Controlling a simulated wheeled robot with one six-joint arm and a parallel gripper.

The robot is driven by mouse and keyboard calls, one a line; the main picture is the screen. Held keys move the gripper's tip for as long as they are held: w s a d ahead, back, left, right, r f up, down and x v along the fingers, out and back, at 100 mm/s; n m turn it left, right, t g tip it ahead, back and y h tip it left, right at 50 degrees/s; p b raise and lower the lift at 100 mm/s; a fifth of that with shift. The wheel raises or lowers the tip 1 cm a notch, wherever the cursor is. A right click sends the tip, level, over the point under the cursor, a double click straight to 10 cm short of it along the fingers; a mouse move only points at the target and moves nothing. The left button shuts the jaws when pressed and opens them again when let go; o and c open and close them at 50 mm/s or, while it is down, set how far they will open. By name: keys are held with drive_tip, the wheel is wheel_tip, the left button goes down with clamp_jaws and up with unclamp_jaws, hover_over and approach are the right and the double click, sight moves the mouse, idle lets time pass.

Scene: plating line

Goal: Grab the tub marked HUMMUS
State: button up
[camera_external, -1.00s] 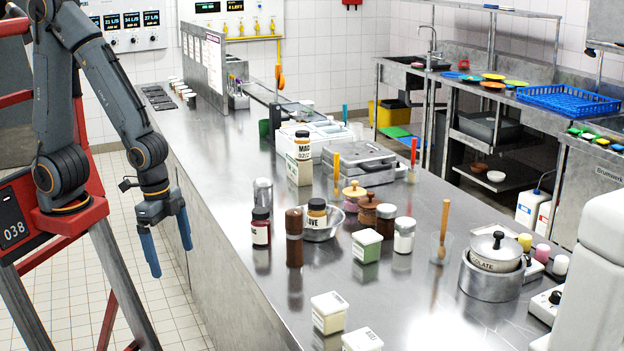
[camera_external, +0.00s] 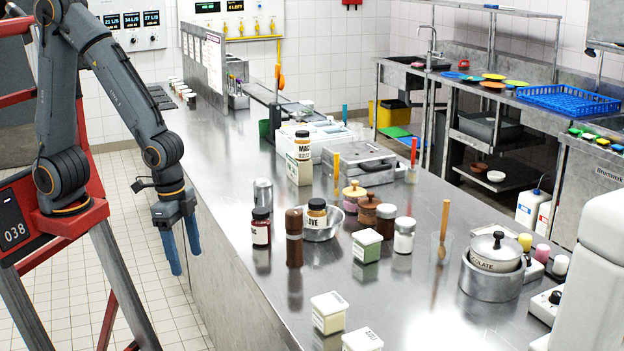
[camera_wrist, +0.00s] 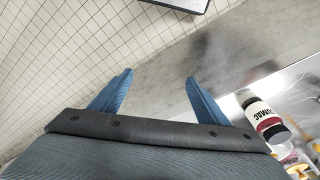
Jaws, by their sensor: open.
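No label reading HUMMUS can be made out. Several square lidded tubs stand on the steel counter (camera_external: 225,215): a white tub (camera_external: 329,322) at the near edge, another white tub (camera_external: 362,342) cut by the frame bottom, a green-sided tub (camera_external: 367,254) mid-counter, and a pale tub (camera_external: 299,174) under a jar. Their small labels are unreadable. My gripper (camera_external: 184,262) hangs fingers-down by the counter's left edge, apart from every tub. In the wrist view my gripper (camera_wrist: 159,76) shows two spread blue fingers with nothing between them.
A dark-red jar (camera_external: 260,232) labelled SUMAC in the wrist view (camera_wrist: 265,118), a brown mill (camera_external: 294,240) and a bowl (camera_external: 320,231) with a jar stand left of the green-sided tub. A lidded pot (camera_external: 492,270) stands right. The counter's left strip is clear.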

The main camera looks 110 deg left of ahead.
sight(330, 301)
drive_tip(key=w+n+b, duration=0.1)
drive_tip(key=w+n, duration=0.2)
drive_tip(key=w, duration=0.9)
drive_tip(key=w+d+r+n+g+b, duration=0.1)
drive_tip(key=w+n+b, duration=0.1)
drive_tip(key=w, duration=1)
drive_tip(key=w+n+b, duration=0.2)
drive_tip(key=w+n, duration=0.1)
drive_tip(key=w, duration=0.9)
drive_tip(key=shift+w+d+r+n, duration=0.2)
drive_tip(key=shift+d+r+n, duration=0.2)
drive_tip(key=shift+w, duration=0.15)
drive_tip(key=shift+f, duration=0.3)
drive_tip(key=shift+d+f+p, duration=0.15)
drive_tip(key=shift+f+p, duration=1.25)
drive_tip(key=shift+f, duration=2.1)
drive_tip(key=c, duration=1.3)
